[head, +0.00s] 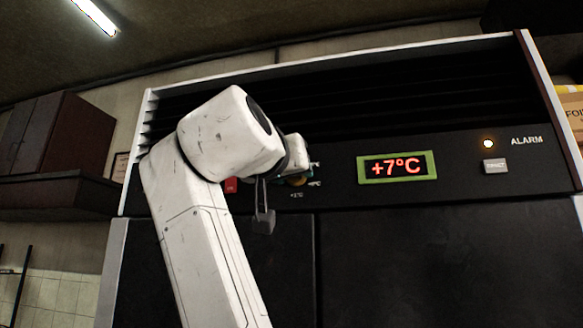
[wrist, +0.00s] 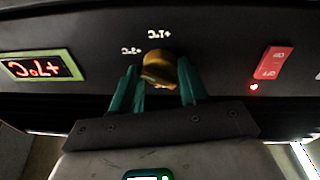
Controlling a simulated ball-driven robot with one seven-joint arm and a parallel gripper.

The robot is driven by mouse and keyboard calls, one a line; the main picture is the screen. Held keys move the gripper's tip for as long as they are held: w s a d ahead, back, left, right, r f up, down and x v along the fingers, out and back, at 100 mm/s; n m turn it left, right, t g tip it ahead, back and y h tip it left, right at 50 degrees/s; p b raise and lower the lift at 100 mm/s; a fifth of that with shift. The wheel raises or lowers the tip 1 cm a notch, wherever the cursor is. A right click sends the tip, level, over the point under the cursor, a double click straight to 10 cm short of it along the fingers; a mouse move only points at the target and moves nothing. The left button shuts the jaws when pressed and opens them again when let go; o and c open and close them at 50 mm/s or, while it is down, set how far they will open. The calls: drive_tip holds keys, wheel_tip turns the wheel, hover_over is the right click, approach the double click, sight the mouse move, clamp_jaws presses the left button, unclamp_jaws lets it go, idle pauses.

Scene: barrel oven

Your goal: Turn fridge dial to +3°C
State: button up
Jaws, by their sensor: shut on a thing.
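The fridge dial (wrist: 158,68) is a round brass-coloured knob on the black panel. In the head view a small part of the dial (head: 297,181) shows beside my wrist, which hides most of it. My gripper (wrist: 160,78) has teal fingers, one on each side of the dial, and is shut on it. Small white temperature marks sit around the dial; they are too small to read surely. The fridge display (head: 397,168) reads +7°C in red inside a green frame. The display (wrist: 42,67) also shows in the wrist view, with its text turned over.
A dark wall cabinet (head: 75,140) is at the left.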

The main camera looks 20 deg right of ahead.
drive_tip(key=shift+m, duration=0.4)
drive_tip(key=o, duration=1)
drive_tip(key=shift+a, duration=0.1)
drive_tip(key=b+v, duration=0.3)
drive_tip(key=v, duration=0.7)
drive_tip(key=shift+s+a+f, duration=0.15)
drive_tip(key=shift+s+a, duration=0.05)
drive_tip(key=shift+s, duration=0.05)
